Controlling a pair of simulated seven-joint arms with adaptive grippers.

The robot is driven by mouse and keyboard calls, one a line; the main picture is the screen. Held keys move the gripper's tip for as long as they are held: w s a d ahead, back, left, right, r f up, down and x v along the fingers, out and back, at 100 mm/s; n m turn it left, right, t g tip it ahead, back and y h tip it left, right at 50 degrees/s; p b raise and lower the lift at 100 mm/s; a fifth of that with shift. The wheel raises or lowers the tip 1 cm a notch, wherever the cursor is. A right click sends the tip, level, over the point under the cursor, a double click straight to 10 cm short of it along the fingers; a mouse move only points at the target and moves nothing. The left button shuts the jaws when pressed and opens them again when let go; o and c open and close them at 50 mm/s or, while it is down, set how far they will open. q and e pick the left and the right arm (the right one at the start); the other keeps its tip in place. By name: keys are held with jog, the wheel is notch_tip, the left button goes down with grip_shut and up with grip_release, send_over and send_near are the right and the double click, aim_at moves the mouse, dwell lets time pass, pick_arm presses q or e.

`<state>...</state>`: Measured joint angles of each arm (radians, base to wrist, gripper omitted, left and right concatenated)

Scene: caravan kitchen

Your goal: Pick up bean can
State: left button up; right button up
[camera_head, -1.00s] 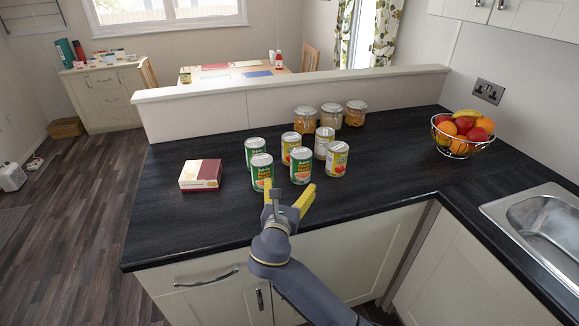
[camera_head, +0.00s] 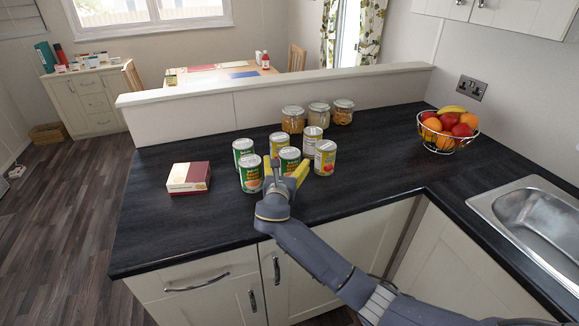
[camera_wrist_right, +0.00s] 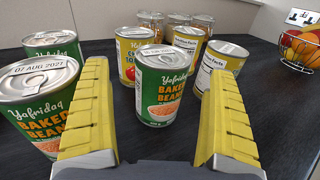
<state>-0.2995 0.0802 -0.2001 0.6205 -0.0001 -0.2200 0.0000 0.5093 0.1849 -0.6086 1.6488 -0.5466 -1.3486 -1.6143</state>
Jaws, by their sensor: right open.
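My right gripper (camera_head: 285,172) is open, its yellow fingers low over the black counter. In the right wrist view the right gripper (camera_wrist_right: 160,125) has a green baked bean can (camera_wrist_right: 161,88) upright ahead, centred between its fingers and seemingly just beyond the tips. The same can shows in the head view (camera_head: 289,158). A second green bean can (camera_head: 250,177) stands close to the left finger; in the wrist view it (camera_wrist_right: 38,100) is partly hidden by that finger. A third green can (camera_head: 243,150) stands behind. My left gripper is not in view.
Yellow-labelled cans (camera_head: 325,160) stand right of and behind the bean cans, with jars (camera_head: 318,117) behind them. A red and white box (camera_head: 189,178) lies at left. A fruit basket (camera_head: 447,136) and sink (camera_head: 530,215) are at right. The counter's front right is clear.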

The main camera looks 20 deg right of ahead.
aim_at(289, 156)
jog(key=shift+x, duration=2.3)
jog(key=shift+s+d, duration=0.1)
jog(key=shift+d, duration=0.05)
jog(key=c, duration=1.7)
jog(key=shift+o, duration=0.2)
jog(key=shift+r, duration=0.1)
